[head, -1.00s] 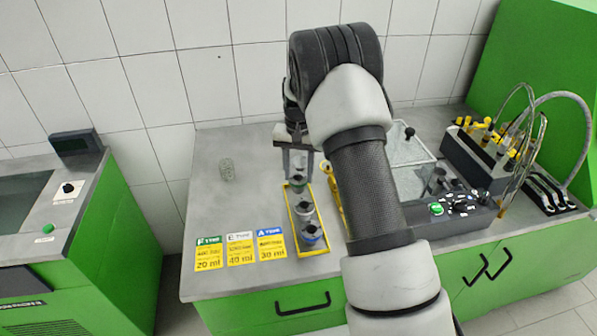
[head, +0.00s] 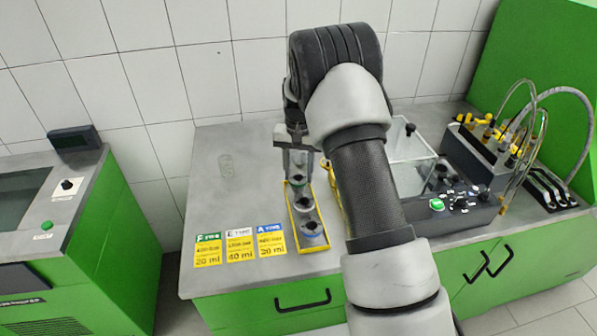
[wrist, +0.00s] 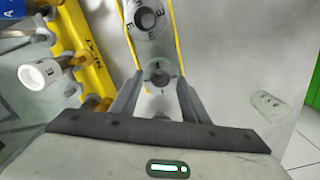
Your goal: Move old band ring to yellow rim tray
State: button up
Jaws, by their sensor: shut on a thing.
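The yellow rim tray (head: 316,248) is a long narrow tray on the bench, and its yellow edge also shows in the wrist view (wrist: 176,42). My gripper (head: 298,172) points down over the tray's far end. It is shut on a grey ring part with a green band (head: 299,181), marked with a letter F in the wrist view (wrist: 160,70). I take this to be the old band ring. I cannot tell whether it rests on the tray floor. Two more ring parts stand in the tray, a grey middle one (head: 305,205) and a blue-banded near one (head: 311,231).
A clear cylinder (head: 226,166) stands on the open bench to the left. Yellow label cards (head: 239,246) lie left of the tray. A second yellow holder (wrist: 95,70) with a white cup (wrist: 38,73) is beside it. A clear box and a control panel (head: 455,203) stand right.

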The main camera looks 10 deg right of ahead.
jog(key=shift+f+b, duration=0.3)
jog(key=shift+f, duration=0.15)
dwell(0.5)
jog(key=o, duration=1.3)
jog(key=shift+c, duration=0.2)
notch_tip(320, 180, up, 7)
jog(key=p, duration=0.4)
